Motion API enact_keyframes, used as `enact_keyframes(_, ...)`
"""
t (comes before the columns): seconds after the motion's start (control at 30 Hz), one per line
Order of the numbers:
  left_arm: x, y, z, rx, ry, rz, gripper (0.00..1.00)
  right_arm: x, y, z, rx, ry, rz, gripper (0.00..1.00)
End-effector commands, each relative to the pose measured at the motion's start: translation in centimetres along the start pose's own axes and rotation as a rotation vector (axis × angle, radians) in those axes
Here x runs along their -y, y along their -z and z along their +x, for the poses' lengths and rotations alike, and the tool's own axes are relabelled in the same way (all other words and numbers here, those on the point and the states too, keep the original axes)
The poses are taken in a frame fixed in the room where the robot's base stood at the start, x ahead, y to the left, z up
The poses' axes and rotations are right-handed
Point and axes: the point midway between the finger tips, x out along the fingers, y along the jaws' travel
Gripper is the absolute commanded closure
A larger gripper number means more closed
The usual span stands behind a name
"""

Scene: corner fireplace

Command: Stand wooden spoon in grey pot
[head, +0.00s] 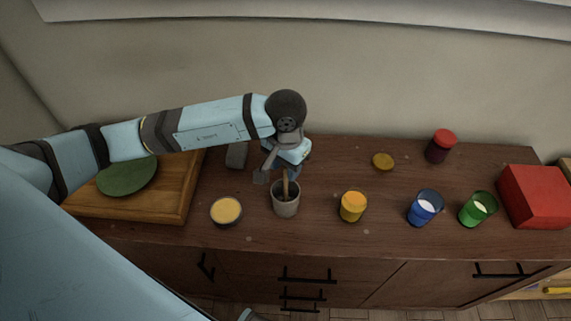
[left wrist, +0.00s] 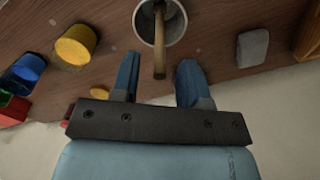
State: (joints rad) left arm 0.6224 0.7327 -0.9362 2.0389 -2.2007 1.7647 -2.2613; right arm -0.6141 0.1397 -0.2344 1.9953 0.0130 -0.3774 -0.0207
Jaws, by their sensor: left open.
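The grey pot (head: 286,208) stands upright on the dark wooden cabinet top, near its middle. It also shows at the top of the left wrist view (left wrist: 174,30). The wooden spoon (head: 286,184) is in the pot, its handle rising above the rim and leaning. In the left wrist view the handle (left wrist: 159,45) sticks out over the rim, between the finger lines. My left gripper (head: 278,176) is open just behind and above the pot. Its two fingers (left wrist: 160,66) are apart on either side of the handle end, with gaps showing. The spoon's lower end is hidden in the pot. My right gripper is out of view.
A shallow tan-filled bowl (head: 226,211) stands left of the pot, a yellow jar (head: 353,207) right. Farther right are a blue cup (head: 425,208), green cup (head: 478,209) and red box (head: 535,196). A grey block (head: 236,156) lies behind. A wooden board (head: 172,206) is left.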

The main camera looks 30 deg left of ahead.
Motion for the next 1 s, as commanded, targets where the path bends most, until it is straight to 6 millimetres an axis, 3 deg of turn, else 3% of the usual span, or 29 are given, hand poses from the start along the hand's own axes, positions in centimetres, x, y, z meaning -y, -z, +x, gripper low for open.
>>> enact_keyframes(0.17,0.0,0.1,-2.1,-0.006,0.0,0.001,0.59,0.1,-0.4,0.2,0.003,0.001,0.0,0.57)
enact_keyframes(0.6,0.0,0.1,-11.5,-0.006,0.001,0.0,0.59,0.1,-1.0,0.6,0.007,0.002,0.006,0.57)
enact_keyframes(0.8,0.0,0.0,-13.4,-0.002,0.0,0.001,0.59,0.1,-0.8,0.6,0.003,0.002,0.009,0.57)
enact_keyframes(1.0,0.0,0.0,-13.7,-0.001,0.0,0.0,0.59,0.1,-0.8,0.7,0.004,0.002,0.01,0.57)
